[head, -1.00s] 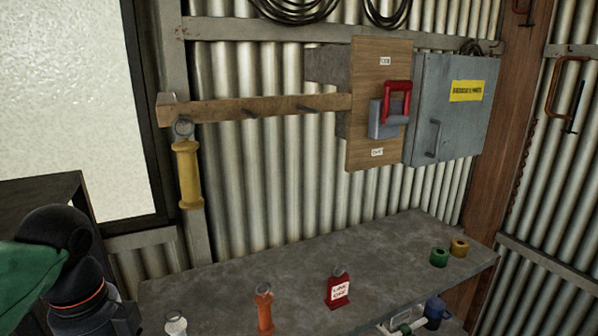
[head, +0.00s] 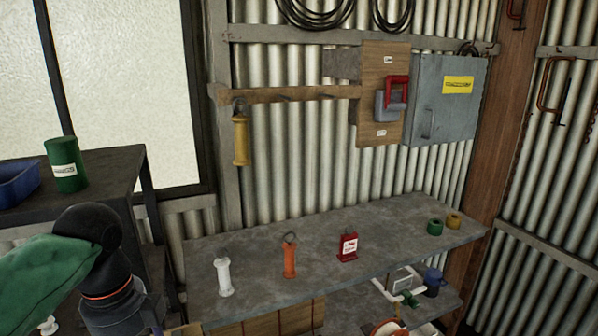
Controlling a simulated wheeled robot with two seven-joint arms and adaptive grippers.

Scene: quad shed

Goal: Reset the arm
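One of my arms comes in from the left with a green sleeve and dark joints; its gripper is outside the head view. My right arm and gripper are not in view. A red-handled switch (head: 397,91) with a grey body is on a wooden board (head: 372,130) on the wall. A yellow handle (head: 240,141) hangs from the left end of a wooden rail (head: 270,95). On the grey bench (head: 320,228) stand a white handle (head: 223,277), an orange handle (head: 289,257) with a ring on top, and a red labelled tag (head: 348,247).
A grey cabinet (head: 445,100) with a yellow label is beside the board. Green (head: 434,227) and yellow (head: 453,221) rolls sit at the bench's right end. A dark shelf (head: 105,175) at left holds a green can (head: 66,165) and blue bin (head: 18,183). Items fill the lower shelf.

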